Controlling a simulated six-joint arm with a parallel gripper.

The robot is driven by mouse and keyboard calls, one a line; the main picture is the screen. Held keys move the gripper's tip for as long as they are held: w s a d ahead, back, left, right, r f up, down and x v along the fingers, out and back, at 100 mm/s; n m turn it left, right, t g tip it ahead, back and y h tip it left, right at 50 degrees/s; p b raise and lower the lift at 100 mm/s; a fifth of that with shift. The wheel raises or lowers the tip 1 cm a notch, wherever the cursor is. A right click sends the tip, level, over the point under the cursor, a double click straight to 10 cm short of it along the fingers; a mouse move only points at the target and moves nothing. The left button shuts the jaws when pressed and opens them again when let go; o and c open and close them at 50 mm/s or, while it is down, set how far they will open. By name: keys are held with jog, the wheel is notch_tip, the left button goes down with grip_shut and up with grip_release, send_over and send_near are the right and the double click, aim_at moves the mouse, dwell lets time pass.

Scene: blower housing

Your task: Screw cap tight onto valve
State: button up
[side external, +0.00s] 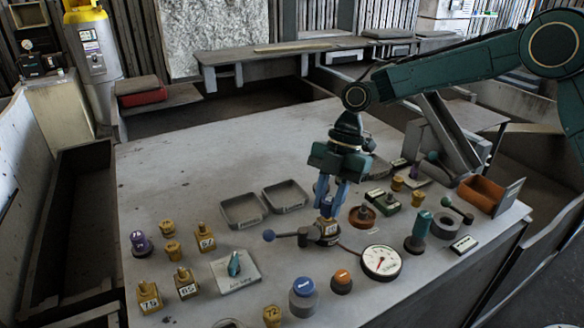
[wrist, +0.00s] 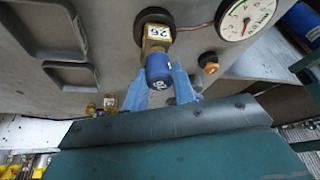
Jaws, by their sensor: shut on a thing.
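A blue cap (wrist: 157,70) sits in line with the brass valve (wrist: 157,34) in the wrist view, seemingly at its top, and a white label on the valve reads 26. In the side view the brass valve (side external: 328,230) stands upright in a dark base near the middle of the bench. My gripper (side external: 328,203) points down over it with blue fingers shut on the cap; the fingers (wrist: 160,82) are on both sides of it in the wrist view. The fingers mostly hide the cap in the side view. How deep it is threaded cannot be told.
A dial gauge (side external: 381,262) stands just right of the valve. A lever with a dark ball (side external: 268,235) reaches out to its left. Two shallow trays (side external: 243,211) lie behind left. Several other labelled brass valves (side external: 149,298) stand front left. The bench's back left is clear.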

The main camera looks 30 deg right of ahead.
jog(key=shift+f, duration=0.65)
dwell(0.3)
jog(key=shift+m+t, duration=0.8)
jog(key=shift+m, duration=1.2)
jog(key=m+t, duration=0.1)
jog(key=m, duration=0.1)
jog(key=shift+m, duration=0.4)
jog(key=shift+m+t, duration=0.3)
jog(key=shift+m, duration=0.3)
jog(key=m+t, duration=0.1)
jog(key=m, duration=0.2)
jog(key=shift+r, duration=0.1)
jog(key=shift+m, duration=0.5)
